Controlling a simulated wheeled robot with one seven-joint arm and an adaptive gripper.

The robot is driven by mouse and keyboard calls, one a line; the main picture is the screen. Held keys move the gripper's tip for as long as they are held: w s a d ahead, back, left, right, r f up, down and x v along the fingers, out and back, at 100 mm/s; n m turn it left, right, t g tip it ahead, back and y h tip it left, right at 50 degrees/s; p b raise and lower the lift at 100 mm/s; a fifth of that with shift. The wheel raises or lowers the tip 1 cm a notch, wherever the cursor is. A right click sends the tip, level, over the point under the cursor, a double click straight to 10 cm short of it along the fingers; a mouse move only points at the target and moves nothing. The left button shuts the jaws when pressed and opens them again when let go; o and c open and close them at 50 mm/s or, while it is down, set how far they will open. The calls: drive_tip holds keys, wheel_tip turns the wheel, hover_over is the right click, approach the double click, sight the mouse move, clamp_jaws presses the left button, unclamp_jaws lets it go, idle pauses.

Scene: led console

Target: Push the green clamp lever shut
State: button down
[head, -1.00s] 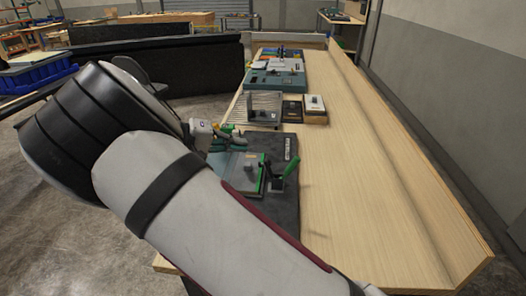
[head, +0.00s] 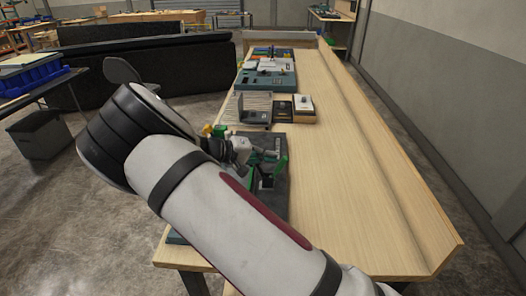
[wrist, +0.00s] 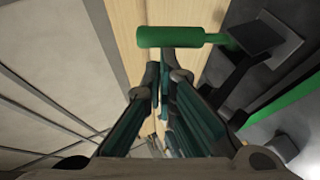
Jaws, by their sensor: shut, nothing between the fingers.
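The green clamp lever (head: 281,166) stands up, slightly tilted, on a dark clamp at the right part of the dark mat. In the wrist view its green handle (wrist: 182,37) lies across the top and joins a dark metal clamp body (wrist: 262,40) on the right. My gripper (wrist: 164,72) is shut and empty, with its teal fingers just below the handle in that view. I cannot tell whether the tips touch it. In the head view my gripper (head: 262,158) is close to the left of the lever, and my arm hides much of the clamp's fixture.
A wooden bench (head: 350,190) runs away from me, with clear surface right of the clamp. Farther back are a small silver-and-dark panel (head: 254,108), a white switch box (head: 304,104) and a teal console (head: 266,80). A wall is at the right.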

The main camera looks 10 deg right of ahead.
idle(0.4)
drive_tip(key=shift+s+d+y+p, duration=0.1)
drive_tip(key=shift+d+y+p, duration=0.15)
drive_tip(key=shift+y+p, duration=0.05)
